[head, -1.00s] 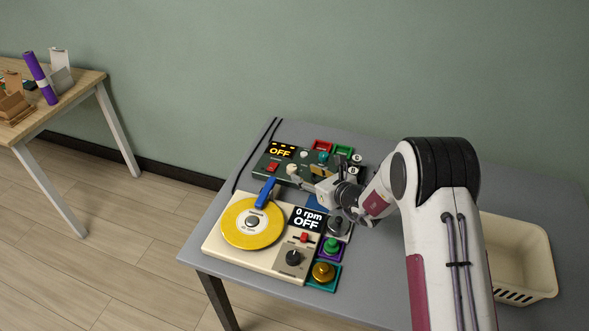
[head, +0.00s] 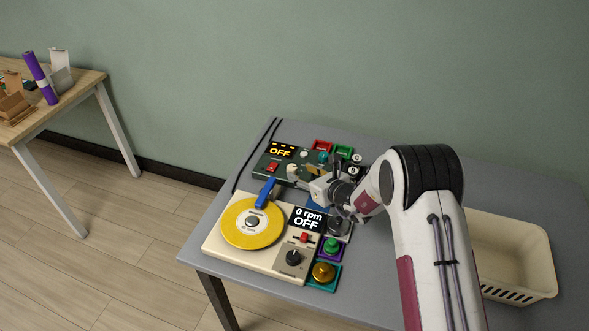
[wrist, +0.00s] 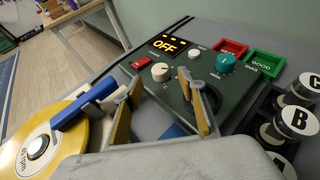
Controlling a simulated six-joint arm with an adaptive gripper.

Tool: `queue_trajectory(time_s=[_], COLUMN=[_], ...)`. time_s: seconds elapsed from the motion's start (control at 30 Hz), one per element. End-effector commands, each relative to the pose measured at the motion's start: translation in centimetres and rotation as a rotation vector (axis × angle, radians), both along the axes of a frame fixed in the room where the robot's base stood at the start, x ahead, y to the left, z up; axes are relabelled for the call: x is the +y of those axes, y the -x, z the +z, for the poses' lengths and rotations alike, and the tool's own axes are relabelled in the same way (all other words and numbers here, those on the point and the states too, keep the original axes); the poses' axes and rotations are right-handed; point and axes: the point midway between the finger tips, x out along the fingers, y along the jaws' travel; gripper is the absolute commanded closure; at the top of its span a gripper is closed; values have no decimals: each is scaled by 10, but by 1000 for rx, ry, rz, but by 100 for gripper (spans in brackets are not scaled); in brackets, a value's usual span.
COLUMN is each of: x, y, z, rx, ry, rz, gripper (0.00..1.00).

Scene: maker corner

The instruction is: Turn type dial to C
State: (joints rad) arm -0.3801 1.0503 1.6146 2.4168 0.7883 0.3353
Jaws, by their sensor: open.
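The dark green control box (head: 262,167) has an amber display reading OFF. In the wrist view the box (wrist: 178,100) carries a cream dial with a pointer mark (wrist: 160,72), a teal knob (wrist: 225,63), a small white button (wrist: 194,54) and a red switch (wrist: 139,62). The small lettering is too blurred to tell which is the type dial. My gripper (wrist: 160,108) is open and empty, its fingers spread over the near side of the box, with the cream dial beyond and between them. In the head view my gripper (head: 306,178) partly hides the box.
Red (wrist: 231,48) and green (wrist: 264,63) trays lie behind. A turntable with a yellow disc (head: 236,230) and blue arm (head: 266,191) sits left; a cream basket (head: 525,270) stands right.

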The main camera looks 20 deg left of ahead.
Motion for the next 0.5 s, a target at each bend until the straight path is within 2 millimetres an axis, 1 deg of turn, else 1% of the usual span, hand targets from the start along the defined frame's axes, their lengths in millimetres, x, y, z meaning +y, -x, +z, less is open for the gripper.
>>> queue_trajectory(time_s=[0.2, 0.5], x=[15, 31], y=[-11, -24], z=[-8, -17], rx=[-1, 1], ry=[0, 1], rz=[1, 1], gripper=[60, 60])
